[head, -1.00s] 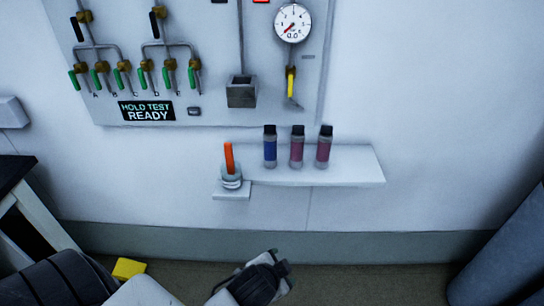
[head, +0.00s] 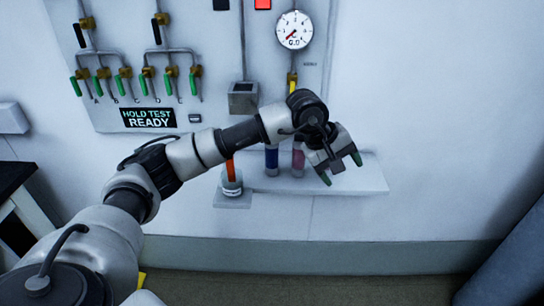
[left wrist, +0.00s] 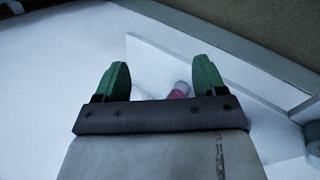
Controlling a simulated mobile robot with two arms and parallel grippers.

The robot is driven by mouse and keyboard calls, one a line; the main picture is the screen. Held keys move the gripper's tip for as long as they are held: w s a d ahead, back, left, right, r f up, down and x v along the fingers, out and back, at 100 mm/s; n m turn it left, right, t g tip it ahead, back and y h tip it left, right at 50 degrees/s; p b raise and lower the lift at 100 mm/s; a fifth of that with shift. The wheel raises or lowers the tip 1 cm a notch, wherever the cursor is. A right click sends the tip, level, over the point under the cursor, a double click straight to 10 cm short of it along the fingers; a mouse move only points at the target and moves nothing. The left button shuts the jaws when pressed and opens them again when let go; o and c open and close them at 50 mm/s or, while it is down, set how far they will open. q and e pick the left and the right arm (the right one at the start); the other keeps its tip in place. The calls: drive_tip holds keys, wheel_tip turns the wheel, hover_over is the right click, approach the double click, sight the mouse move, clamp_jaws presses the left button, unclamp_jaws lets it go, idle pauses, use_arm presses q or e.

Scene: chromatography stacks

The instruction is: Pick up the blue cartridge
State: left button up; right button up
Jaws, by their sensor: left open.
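The blue cartridge (head: 271,160) stands upright on the white wall shelf (head: 372,182), its upper part hidden behind my left arm. A pink-red cartridge (head: 298,162) stands just right of it, partly covered by my wrist. My left gripper (head: 341,170) is open and empty, with green fingers, over the right part of the shelf, to the right of the blue cartridge. In the left wrist view, a pinkish cartridge (left wrist: 180,90) shows between and beyond the open fingers (left wrist: 161,78). The blue cartridge is not visible there. My right gripper is out of view.
An orange stick stands in a small holder (head: 232,184) on a ledge at the shelf's left end. Above is a wall panel with valves, a gauge (head: 293,30), a grey box (head: 243,97) and a lit "HOLD TEST READY" display (head: 147,117). The shelf's right end is clear.

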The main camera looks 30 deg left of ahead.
use_arm(q)
drive_tip(key=w+a+r+y, duration=0.1)
drive_tip(key=a+r+y, duration=0.25)
drive_tip(key=a, duration=0.55)
drive_tip(key=a+r+y, duration=0.3)
drive_tip(key=a+y, duration=0.2)
drive_tip(key=a, duration=0.4)
hover_over(272, 154)
drive_tip(key=shift+g, duration=0.3)
drive_tip(key=f, duration=0.4)
drive_tip(key=shift+w+f, duration=0.1)
drive_tip(key=shift+w, duration=0.1)
drive_tip(key=shift+x, duration=2.65)
drive_tip(key=shift+s+d+f, duration=0.1)
drive_tip(key=shift+s+d, duration=0.05)
drive_tip(key=shift+d, duration=0.05)
drive_tip(key=shift+c, duration=0.5)
drive_tip(key=c, duration=1.2)
clamp_jaws()
